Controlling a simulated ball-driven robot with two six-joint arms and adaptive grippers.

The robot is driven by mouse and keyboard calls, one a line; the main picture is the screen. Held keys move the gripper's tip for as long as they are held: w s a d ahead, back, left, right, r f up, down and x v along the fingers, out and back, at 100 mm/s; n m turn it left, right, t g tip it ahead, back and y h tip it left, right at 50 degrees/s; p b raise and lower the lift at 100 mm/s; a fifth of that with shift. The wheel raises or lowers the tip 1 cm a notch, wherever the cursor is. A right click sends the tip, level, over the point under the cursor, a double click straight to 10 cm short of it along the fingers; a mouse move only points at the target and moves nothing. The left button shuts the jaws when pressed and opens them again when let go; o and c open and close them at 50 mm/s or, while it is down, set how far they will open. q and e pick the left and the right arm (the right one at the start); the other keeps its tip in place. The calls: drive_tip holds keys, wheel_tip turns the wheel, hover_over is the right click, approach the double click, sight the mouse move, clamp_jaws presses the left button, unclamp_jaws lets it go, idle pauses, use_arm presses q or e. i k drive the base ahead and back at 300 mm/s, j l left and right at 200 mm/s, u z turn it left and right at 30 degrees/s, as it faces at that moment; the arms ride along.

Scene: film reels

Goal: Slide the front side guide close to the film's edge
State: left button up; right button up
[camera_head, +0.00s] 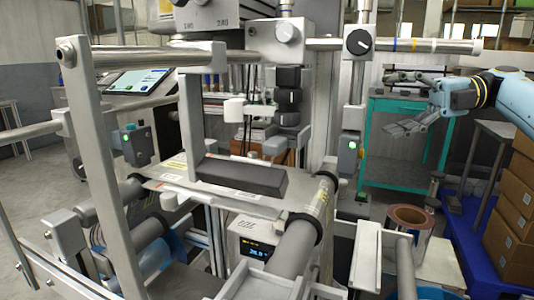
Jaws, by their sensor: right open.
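My right gripper (408,101) is at the upper right, its arm coming in from the right edge. Its two grey fingers are spread apart and hold nothing, in front of the teal cabinet and apart from the machine. My left gripper is not in view. On the machine, a flat plate (243,206) carries a long dark block (242,176). A roller (296,247) with black collars stands at the plate's right end. Bluish film (155,258) shows low at the left, partly hidden by the frame. I cannot tell for sure which part is the front side guide.
A film reel (408,222) with a brown core stands right of the machine. A slanted grey frame bar (102,160) and an upper rail (420,45) cross the machine. Cardboard boxes (512,205) are stacked on a blue pallet (468,240) at right. A teal cabinet (408,170) stands behind.

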sight(172, 199)
drive_tip(key=k+j, duration=0.25)
drive_tip(key=k, duration=0.2)
drive_tip(key=k+j, duration=0.3)
drive_tip(key=k, duration=0.2)
